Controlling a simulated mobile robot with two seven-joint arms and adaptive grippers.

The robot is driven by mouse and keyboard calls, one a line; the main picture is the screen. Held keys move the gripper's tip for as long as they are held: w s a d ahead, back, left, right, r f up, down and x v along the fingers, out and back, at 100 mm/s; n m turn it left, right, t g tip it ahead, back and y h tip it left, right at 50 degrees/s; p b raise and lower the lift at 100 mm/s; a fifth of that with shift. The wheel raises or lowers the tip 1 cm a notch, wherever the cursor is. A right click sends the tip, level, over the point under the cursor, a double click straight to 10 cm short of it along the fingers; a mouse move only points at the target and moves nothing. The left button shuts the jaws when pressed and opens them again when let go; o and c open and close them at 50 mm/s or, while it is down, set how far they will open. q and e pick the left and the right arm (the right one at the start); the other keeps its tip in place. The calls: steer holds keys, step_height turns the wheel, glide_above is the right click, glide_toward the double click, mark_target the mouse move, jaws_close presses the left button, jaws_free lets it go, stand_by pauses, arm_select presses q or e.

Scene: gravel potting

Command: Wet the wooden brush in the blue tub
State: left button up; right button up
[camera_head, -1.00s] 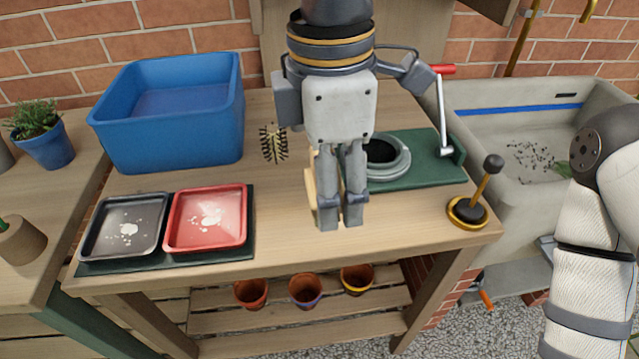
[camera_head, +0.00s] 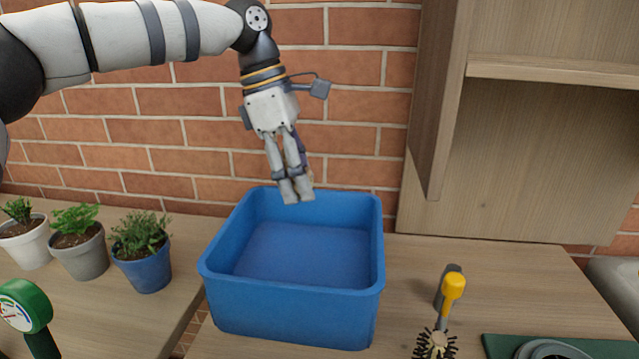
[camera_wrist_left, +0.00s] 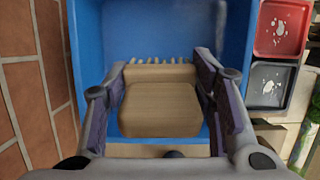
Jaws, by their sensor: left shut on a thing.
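The blue tub (camera_head: 290,308) stands on the bench in the head view, with a smooth darker blue surface inside; I cannot tell its depth. My left gripper (camera_head: 295,190) hangs fingers-down above the tub's back part. In the left wrist view my left gripper (camera_wrist_left: 162,72) is shut on the wooden brush (camera_wrist_left: 160,108), a pale block with a row of bristles on its far side. The blue tub (camera_wrist_left: 152,32) lies beyond the bristles. The brush is hidden behind the fingers in the head view. My right gripper is not in view.
A brick wall (camera_head: 340,110) rises close behind the tub. A red tray (camera_wrist_left: 282,27) and a dark tray (camera_wrist_left: 272,84) show in the left wrist view.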

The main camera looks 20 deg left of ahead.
arm_select(q)
step_height(320, 180, down, 11)
steer(key=shift+d+b, duration=0.15)
steer(key=shift+b, duration=0.3)
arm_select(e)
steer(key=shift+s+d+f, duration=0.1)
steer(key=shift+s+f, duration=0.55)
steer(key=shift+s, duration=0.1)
arm_select(q)
steer(key=shift+s, duration=0.1)
step_height(320, 180, up, 7)
steer(key=shift+r+p, duration=0.1)
steer(key=shift+p, duration=0.5)
steer(key=shift+r, duration=1.1)
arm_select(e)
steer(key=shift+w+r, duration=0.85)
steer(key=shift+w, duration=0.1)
arm_select(q)
steer(key=shift+r, duration=2)
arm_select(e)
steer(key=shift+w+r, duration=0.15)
